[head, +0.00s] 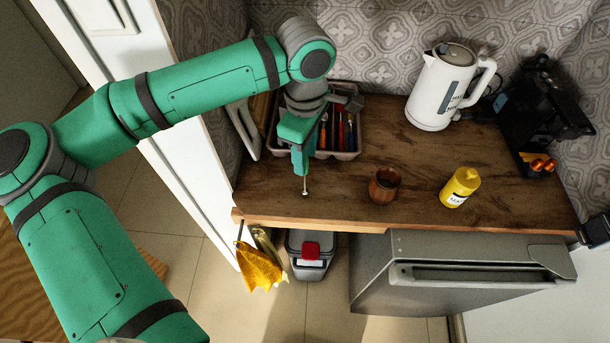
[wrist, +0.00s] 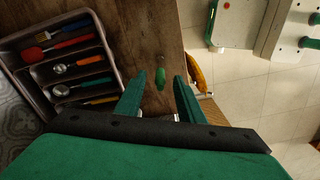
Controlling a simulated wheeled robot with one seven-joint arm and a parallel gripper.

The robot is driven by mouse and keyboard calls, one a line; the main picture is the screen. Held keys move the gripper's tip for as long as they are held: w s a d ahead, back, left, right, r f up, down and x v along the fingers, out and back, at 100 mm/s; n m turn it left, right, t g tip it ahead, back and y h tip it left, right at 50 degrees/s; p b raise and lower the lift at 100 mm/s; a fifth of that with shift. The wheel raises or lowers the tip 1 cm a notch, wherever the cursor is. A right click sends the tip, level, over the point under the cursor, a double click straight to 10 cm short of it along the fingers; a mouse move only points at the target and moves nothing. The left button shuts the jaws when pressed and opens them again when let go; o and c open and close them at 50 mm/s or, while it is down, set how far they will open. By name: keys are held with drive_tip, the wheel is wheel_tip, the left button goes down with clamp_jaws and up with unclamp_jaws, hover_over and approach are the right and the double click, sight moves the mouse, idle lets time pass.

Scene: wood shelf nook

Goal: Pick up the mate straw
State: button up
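The mate straw (head: 305,189) shows in the head view as a short silver piece with a rounded end, just below my fingertips near the counter's front edge. The rest of it is hidden by my gripper (head: 302,168). In the wrist view my gripper (wrist: 158,88) is open, its two green fingers apart over the wood. Small pale bits show near the finger bases, largely hidden by the gripper body.
A cutlery tray (head: 346,155) stands behind my gripper. A brown mate cup (head: 384,186) and a yellow bottle (head: 460,187) stand to the right. A white kettle (head: 445,88) and black coffee machine (head: 540,105) are at the back. A yellow cloth (head: 259,268) hangs below the counter edge.

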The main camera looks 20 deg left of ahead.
sight(305, 177)
drive_tip(key=shift+f, duration=1.9)
clamp_jaws()
drive_tip(key=shift+r, duration=0.1)
